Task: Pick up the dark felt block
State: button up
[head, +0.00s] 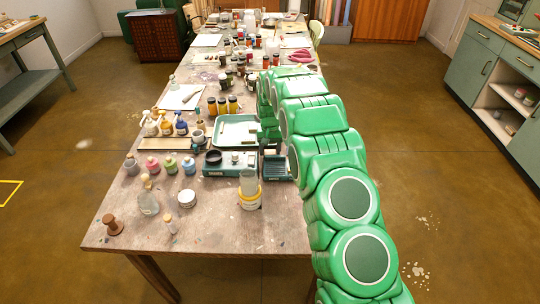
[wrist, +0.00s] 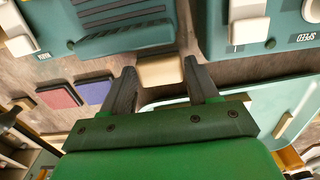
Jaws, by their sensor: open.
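In the wrist view my gripper (wrist: 160,85) is open. A small tan block (wrist: 160,71) lies between and just beyond its two dark fingertips, on the table, with a gap to each finger. Its visible face is pale, so I cannot tell whether it is the dark felt block. No other clearly dark felt block shows. In the head view my green arm reaches over the right side of the table and hides most of the gripper and the spot under it.
A teal tray (wrist: 215,93) lies close by the gripper. Teal devices (wrist: 125,42) and (wrist: 262,30) flank the block. A maroon square (wrist: 58,96) and a blue square (wrist: 94,92) lie to the left. Bottles and jars crowd the table (head: 120,205); its front right is clearer.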

jog(key=shift+f, duration=0.4)
jog(key=c, duration=0.7)
jog(key=shift+r, duration=0.2)
